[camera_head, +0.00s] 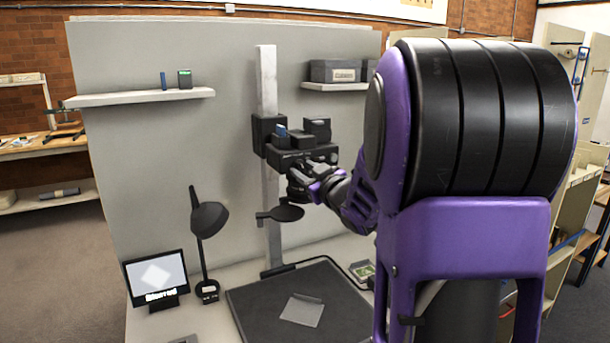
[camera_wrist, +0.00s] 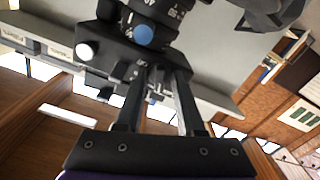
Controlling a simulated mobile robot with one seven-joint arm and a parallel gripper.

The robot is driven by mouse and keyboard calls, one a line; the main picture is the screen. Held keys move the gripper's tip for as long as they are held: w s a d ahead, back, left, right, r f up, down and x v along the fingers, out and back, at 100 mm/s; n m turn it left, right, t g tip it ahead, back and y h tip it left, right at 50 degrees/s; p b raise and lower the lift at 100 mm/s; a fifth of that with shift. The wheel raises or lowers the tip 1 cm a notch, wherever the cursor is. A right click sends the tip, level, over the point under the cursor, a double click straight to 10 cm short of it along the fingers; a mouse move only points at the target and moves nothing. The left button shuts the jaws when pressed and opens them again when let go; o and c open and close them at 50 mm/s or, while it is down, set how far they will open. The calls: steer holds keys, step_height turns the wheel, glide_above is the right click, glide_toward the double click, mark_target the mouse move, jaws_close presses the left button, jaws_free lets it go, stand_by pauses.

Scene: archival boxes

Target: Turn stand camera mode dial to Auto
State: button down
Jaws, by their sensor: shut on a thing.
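The stand camera (camera_head: 290,158) is a black body mounted on a pale upright column, with its lens hanging below; it also shows at the top of the wrist view (camera_wrist: 120,45). My gripper (camera_head: 304,172) is at the camera's front right side. In the wrist view the two fingers of my gripper (camera_wrist: 160,78) reach up to the camera body and are closed on a small dark part there, which appears to be the mode dial. The fingertips hide most of it, and its setting cannot be read. A blue round part (camera_wrist: 143,35) and a white round knob (camera_wrist: 87,51) sit nearby.
A dark baseboard (camera_head: 250,305) with a pale sheet (camera_head: 302,310) lies below the camera. A black lamp (camera_head: 208,218) and a small monitor (camera_head: 156,274) stand to the left. A round dark disc (camera_head: 287,213) juts out under the lens. A shelf (camera_head: 140,98) is on the panel.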

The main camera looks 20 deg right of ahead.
steer(key=n, duration=0.6)
steer(key=shift+r, duration=0.1)
stand_by(0.5)
steer(key=c, duration=0.9)
jaws_free()
steer(key=shift+s, duration=0.15)
